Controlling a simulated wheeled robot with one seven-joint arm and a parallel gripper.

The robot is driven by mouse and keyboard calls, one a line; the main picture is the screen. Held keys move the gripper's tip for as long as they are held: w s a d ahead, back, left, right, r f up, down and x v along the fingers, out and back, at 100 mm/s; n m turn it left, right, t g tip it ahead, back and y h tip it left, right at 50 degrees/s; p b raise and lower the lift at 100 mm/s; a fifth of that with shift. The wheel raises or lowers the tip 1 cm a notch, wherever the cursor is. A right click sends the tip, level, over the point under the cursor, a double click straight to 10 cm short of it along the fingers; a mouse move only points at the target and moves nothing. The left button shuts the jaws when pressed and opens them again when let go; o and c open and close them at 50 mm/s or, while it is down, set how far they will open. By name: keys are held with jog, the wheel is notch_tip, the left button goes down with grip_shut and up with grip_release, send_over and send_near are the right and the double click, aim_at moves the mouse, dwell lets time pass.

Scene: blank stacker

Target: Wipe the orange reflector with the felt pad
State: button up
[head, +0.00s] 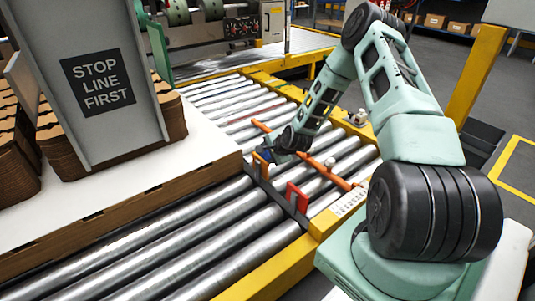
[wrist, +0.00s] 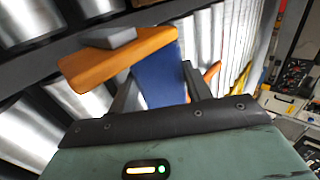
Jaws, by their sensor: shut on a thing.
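The orange reflector (head: 261,163) stands on a dark bar across the rollers, just left of my gripper (head: 272,152) in the head view. In the wrist view the orange reflector (wrist: 120,60) is a slab with a small grey block on it, beyond the fingers to the left. My gripper is shut on a flat blue piece, which I take as the felt pad (wrist: 160,80). The pad's far end overlaps the reflector's edge in the wrist view; I cannot tell whether they touch. In the head view the pad is small and mostly hidden by my gripper.
A red block (head: 297,197) stands on the same dark bar, nearer to me. An orange rail (head: 330,175) crosses the rollers to the right. A white-topped platform (head: 205,150) with cardboard stacks and a "STOP LINE FIRST" sign (head: 97,80) stands left. The near rollers are clear.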

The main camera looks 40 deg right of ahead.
jog(key=shift+s+a+p, duration=0.1)
jog(key=shift+s+p, duration=1.1)
jog(key=shift+s, duration=2.2)
jog(key=shift+w+a, duration=0.1)
jog(key=shift+w, duration=3.5)
jog(key=shift+f+b, duration=0.85)
jog(key=shift+f, duration=0.45)
jog(key=shift+s+r+p, duration=0.1)
jog(key=shift+s+p, duration=1.35)
jog(key=shift+s, duration=2.15)
jog(key=shift+w, duration=3.55)
jog(key=shift+s+p, duration=1)
jog(key=shift+s, duration=2.55)
jog(key=shift+s+d+b, duration=0.15)
jog(key=shift+d+b, duration=0.2)
jog(key=shift+d, duration=2.75)
